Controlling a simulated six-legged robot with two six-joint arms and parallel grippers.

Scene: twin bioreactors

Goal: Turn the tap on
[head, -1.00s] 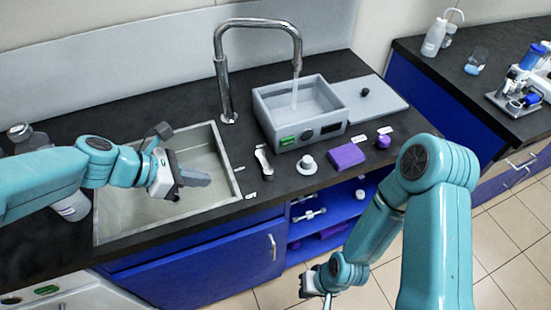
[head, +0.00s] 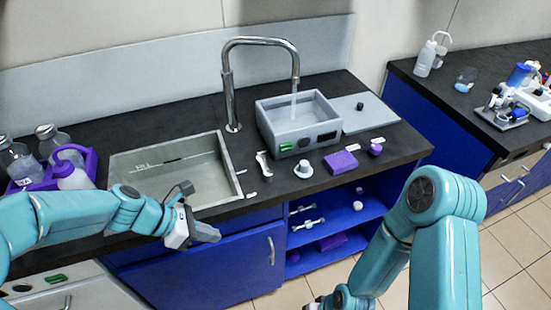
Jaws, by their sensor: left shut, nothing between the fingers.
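The chrome tap (head: 230,100) stands behind the counter's middle. Its spout arches right over a grey water bath (head: 270,119), and a pale vertical streak like water shows below the spout. A small silver lever (head: 263,164) lies on the counter between the sink and the bath, near small white labels. My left gripper (head: 207,233) is shut and empty, in front of the sink's near edge and below and left of the lever, apart from it. My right gripper (head: 316,303) is at the bottom edge, mostly cut off, its fingers not clear.
The steel sink (head: 232,180) is left of the lever. A purple rack (head: 90,160) with bottles stands at far left. A white round knob (head: 302,171), a purple block (head: 341,162) and a grey lid (head: 385,121) lie right of the lever. Blue shelves are open below the counter.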

